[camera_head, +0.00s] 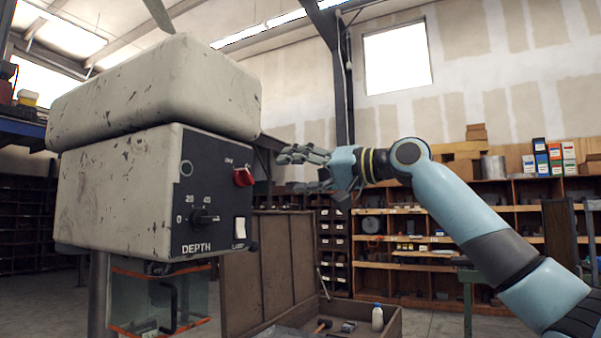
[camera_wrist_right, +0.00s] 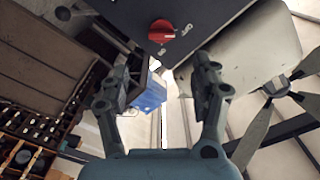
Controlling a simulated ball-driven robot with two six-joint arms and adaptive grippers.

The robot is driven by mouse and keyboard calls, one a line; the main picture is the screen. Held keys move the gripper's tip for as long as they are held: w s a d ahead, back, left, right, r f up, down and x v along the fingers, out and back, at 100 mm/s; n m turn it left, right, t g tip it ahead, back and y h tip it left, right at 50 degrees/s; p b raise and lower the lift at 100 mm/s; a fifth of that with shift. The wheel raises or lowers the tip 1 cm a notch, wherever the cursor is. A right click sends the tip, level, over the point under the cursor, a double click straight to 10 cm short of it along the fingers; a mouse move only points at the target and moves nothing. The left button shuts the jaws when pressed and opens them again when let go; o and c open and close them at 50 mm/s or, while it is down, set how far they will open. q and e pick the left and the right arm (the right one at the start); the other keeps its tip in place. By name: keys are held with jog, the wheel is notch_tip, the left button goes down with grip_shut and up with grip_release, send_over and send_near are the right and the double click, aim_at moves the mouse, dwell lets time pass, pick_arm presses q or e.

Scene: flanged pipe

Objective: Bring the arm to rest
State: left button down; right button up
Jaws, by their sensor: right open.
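My right arm (camera_head: 478,232) reaches in from the right in the head view. Its gripper (camera_head: 304,171) is open and empty, held in the air to the right of a worn white machine (camera_head: 115,187). A red rotary switch (camera_head: 243,177) is on the machine's black front panel. In the right wrist view the spread fingers of the gripper (camera_wrist_right: 160,88) show with nothing between them. The red switch (camera_wrist_right: 162,31) is beyond the fingertips there, and I see no contact. My left gripper is not in view.
The panel also carries a black DEPTH knob (camera_head: 203,217) and a LAMP switch (camera_head: 241,229). A clear guard (camera_head: 140,300) with orange edges hangs below. A brown open box (camera_head: 385,325) holds tools and a white bottle (camera_head: 377,317). Wooden shelving (camera_head: 405,275) stands behind.

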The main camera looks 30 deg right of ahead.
jog(key=shift+s+d, duration=0.15)
jog(key=shift+s, duration=0.2)
jog(key=shift+f, duration=0.1)
